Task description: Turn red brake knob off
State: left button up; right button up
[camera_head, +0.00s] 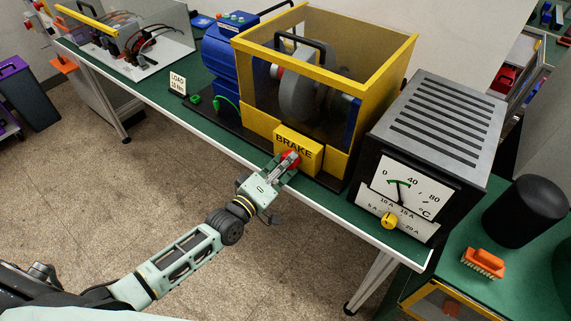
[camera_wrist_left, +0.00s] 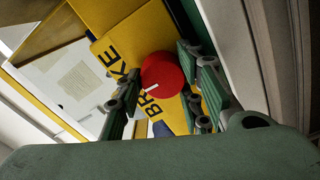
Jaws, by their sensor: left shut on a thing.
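The red brake knob (camera_head: 290,158) sits on the front of a yellow box marked BRAKE (camera_head: 306,158). In the left wrist view the knob (camera_wrist_left: 162,76) is a round red disc with a short white line on its face, on the yellow plate (camera_wrist_left: 128,32). My left gripper (camera_head: 284,166) reaches the knob from the front and is shut on it. In the left wrist view its fingers (camera_wrist_left: 160,95) stand on either side of the knob. Part of the knob is hidden by the fingers in the head view. My right gripper is not in view.
A yellow-framed guard (camera_head: 335,30) encloses a grey wheel behind the brake box. A black vented unit with a temperature dial (camera_head: 407,192) stands to the right. The green bench's white front edge (camera_head: 215,143) runs below. A black cylinder (camera_head: 527,211) and orange brush (camera_head: 484,262) are at right.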

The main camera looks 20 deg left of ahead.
pick_arm(q)
jog(key=shift+s+d+f, duration=0.15)
jog(key=shift+f, duration=0.05)
jog(key=o, duration=0.8)
jog(key=shift+o, duration=1.3)
jog(key=shift+r, duration=0.2)
jog(key=v, duration=1.2)
